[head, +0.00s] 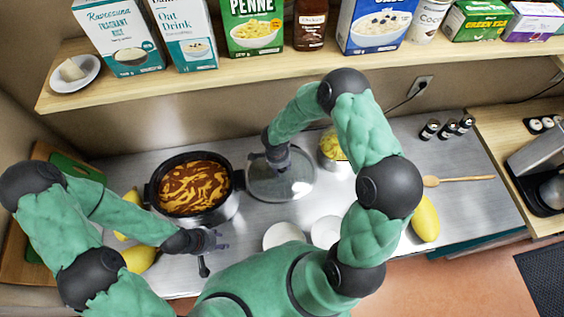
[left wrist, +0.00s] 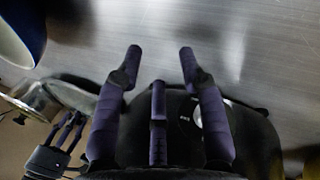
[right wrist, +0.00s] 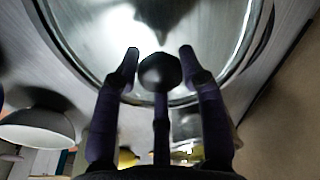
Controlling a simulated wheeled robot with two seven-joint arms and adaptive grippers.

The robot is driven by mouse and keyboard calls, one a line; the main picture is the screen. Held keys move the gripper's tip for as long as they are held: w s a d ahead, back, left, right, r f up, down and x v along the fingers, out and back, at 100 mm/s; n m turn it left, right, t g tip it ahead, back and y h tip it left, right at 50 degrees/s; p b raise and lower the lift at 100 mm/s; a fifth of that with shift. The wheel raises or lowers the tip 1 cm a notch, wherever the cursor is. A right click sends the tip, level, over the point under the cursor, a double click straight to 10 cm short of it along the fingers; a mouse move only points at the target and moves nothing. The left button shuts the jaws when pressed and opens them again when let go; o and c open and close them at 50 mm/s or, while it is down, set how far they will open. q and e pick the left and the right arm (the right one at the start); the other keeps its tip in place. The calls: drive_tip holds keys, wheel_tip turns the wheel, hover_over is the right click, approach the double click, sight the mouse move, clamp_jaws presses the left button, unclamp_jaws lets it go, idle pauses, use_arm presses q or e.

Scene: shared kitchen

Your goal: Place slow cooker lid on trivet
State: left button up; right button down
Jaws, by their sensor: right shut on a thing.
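The slow cooker lid (head: 296,188) is clear glass with a dark knob (right wrist: 160,74). It is to the right of the slow cooker (head: 232,207), low over the metal counter; I cannot tell whether it touches anything below. My right gripper (head: 277,160) is shut on the lid's knob, with a finger on each side of it in the right wrist view (right wrist: 160,58). I cannot make out the trivet; the lid and arm may hide it. The open cooker holds red-brown food. My left gripper (head: 212,241) is open and empty in front of the cooker; its fingers are apart (left wrist: 160,52).
White dishes (head: 283,236) stand in front of the lid. A yellow item (head: 425,218) and a wooden spoon (head: 455,180) lie to the right. A loaded shelf (head: 290,63) overhangs the back.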

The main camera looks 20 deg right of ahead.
use_arm(q)
drive_tip(key=shift+s+a, duration=0.25)
drive_tip(key=shift+s, duration=0.1)
use_arm(e)
drive_tip(key=shift+s+a+r, duration=0.15)
drive_tip(key=shift+s+a, duration=0.15)
drive_tip(key=shift+s, duration=0.05)
use_arm(q)
drive_tip(key=shift+f+b, duration=0.2)
drive_tip(key=shift+b, duration=0.1)
use_arm(e)
drive_tip(key=shift+f, duration=0.2)
use_arm(q)
drive_tip(key=shift+w+d, duration=0.15)
use_arm(e)
drive_tip(key=c, duration=0.7)
unclamp_jaws()
drive_tip(key=shift+w+d, duration=0.1)
drive_tip(key=shift+d, duration=0.05)
use_arm(q)
drive_tip(key=shift+r, duration=0.1)
drive_tip(key=shift+r, duration=0.1)
use_arm(e)
drive_tip(key=shift+r, duration=0.1)
